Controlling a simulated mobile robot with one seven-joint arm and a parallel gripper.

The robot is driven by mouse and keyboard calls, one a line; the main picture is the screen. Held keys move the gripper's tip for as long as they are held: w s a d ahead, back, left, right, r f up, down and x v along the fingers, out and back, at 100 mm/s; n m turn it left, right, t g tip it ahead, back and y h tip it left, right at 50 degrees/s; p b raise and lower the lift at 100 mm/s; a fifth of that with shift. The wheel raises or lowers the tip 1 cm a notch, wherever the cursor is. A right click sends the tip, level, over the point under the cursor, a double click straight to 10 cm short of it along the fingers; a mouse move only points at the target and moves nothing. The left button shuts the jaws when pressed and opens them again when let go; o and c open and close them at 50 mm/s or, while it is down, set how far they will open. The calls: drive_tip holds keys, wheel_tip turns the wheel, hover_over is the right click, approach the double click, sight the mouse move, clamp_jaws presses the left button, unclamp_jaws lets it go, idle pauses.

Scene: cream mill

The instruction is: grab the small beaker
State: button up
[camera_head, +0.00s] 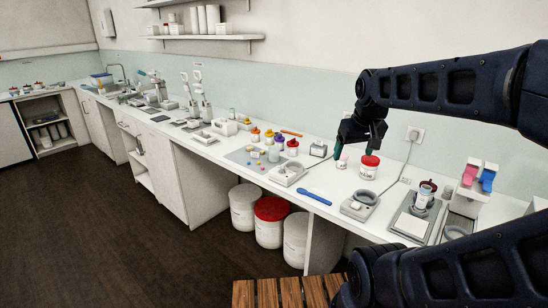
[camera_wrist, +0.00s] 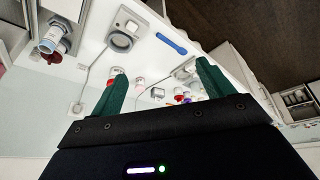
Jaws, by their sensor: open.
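A small pale cup with a pinkish tint (camera_head: 341,162), which looks like the small beaker, stands on the white counter just below my gripper. In the wrist view it seems to be the small pale vessel with a dark red part (camera_wrist: 140,83), nearer the left finger. My gripper (camera_head: 358,146) hangs above the counter near the back wall, its dark green fingers pointing down. In the wrist view my gripper (camera_wrist: 162,70) is open and empty, its fingers wide apart. The cup is below the fingers and not held. Its contents cannot be made out.
A red-lidded jar (camera_head: 369,168) stands close right of the cup. A scale-like device (camera_head: 359,205) and a blue spatula (camera_head: 314,196) lie nearer the front edge. Several coloured-lid bottles (camera_head: 278,142) stand left. A device with a brown-capped jar (camera_head: 424,195) is right.

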drive_tip(key=w+a+r+n, duration=0.25)
drive_tip(key=w+n, duration=0.45)
drive_tip(key=w, duration=0.8)
drive_tip(key=n+h, duration=0.2)
drive_tip(key=n, duration=1.9)
hover_over(275, 152)
drive_tip(key=a, duration=0.2)
wheel_tip(275, 152, down, 21)
drive_tip(key=shift+w+a+f+n+g, duration=0.15)
drive_tip(key=shift+w+f+n+g, duration=0.15)
drive_tip(key=shift+w+f+g, duration=0.15)
drive_tip(key=x, duration=0.4)
drive_tip(key=shift+w+f, duration=0.1)
drive_tip(key=shift+f, duration=0.25)
drive_tip(key=shift+s+d+x, duration=0.1)
drive_tip(key=shift+d+x, duration=0.1)
drive_tip(key=shift+x, duration=1.15)
drive_tip(key=shift+s+d+x, duration=0.1)
drive_tip(key=shift+d+x, duration=0.1)
drive_tip(key=shift+x, duration=1.1)
drive_tip(key=c, duration=1.1)
